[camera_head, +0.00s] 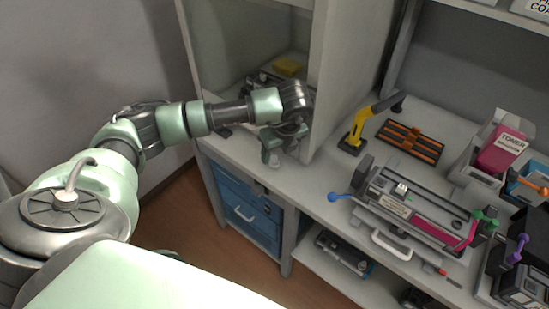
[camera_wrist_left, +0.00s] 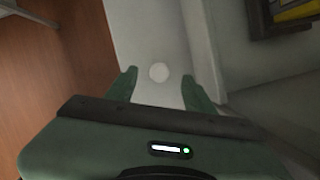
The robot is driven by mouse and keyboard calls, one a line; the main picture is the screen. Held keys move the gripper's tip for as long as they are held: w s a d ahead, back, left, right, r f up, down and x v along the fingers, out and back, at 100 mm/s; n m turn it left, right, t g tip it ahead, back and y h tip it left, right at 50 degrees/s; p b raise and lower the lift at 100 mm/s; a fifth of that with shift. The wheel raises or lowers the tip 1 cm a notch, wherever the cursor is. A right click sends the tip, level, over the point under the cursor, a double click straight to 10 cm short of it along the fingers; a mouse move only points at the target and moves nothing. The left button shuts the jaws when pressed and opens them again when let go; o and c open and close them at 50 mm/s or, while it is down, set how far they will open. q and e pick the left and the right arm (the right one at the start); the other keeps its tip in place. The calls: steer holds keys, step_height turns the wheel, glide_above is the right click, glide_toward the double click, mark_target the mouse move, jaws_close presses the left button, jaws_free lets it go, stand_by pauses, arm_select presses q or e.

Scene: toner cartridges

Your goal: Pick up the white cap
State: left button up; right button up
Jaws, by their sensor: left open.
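The white cap (camera_wrist_left: 158,72) is a small round disc on the pale counter in the left wrist view. It lies between and slightly beyond the fingertips of my left gripper (camera_wrist_left: 157,78). I cannot tell the exact height of the fingers above the cap. My right gripper is not in view.
A cabinet wall (camera_head: 342,70) rises just right of my left gripper. A yellow item (camera_head: 288,66) lies behind the arm. A yellow-handled tool (camera_head: 357,130), an orange rack (camera_head: 410,139) and a toner cartridge unit (camera_head: 415,205) stand to the right. Blue drawers (camera_head: 245,205) are below.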

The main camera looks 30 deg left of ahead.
mark_target(275, 158)
arm_select(q)
steer(key=shift+p+x, duration=0.4)
steer(key=shift+x, duration=1.45)
steer(key=shift+d, duration=0.1)
jaws_close()
